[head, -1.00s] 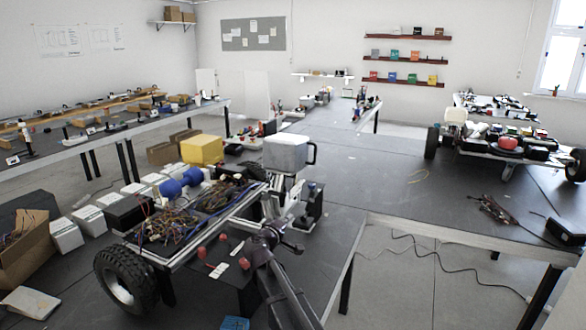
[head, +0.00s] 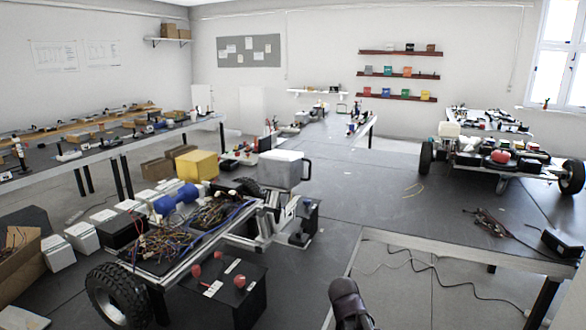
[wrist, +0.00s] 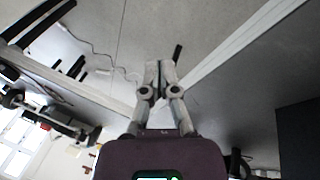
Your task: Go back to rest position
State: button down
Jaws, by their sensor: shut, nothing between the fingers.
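My gripper (wrist: 160,80) shows in the wrist view with its two fingers together and nothing between them. Grey floor and a pale table edge lie beyond it in that view. In the head view only a dark part of my arm (head: 350,305) shows at the bottom, right of centre. The gripper itself is out of the head view.
A wheeled chassis (head: 200,245) with wires and a grey mug-like container (head: 285,168) stands at the left front. A second chassis (head: 500,160) is on the right. The black table top (head: 380,190) between them is mostly clear. A cable (head: 430,262) lies on the floor.

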jog(key=s+f+g+y, duration=0.1)
jog(key=s+g+y, duration=0.1)
jog(key=s, duration=0.5)
jog(key=shift+s+a+m+y, duration=0.15)
jog(key=shift+a+m+y, duration=0.25)
jog(key=shift+y, duration=0.4)
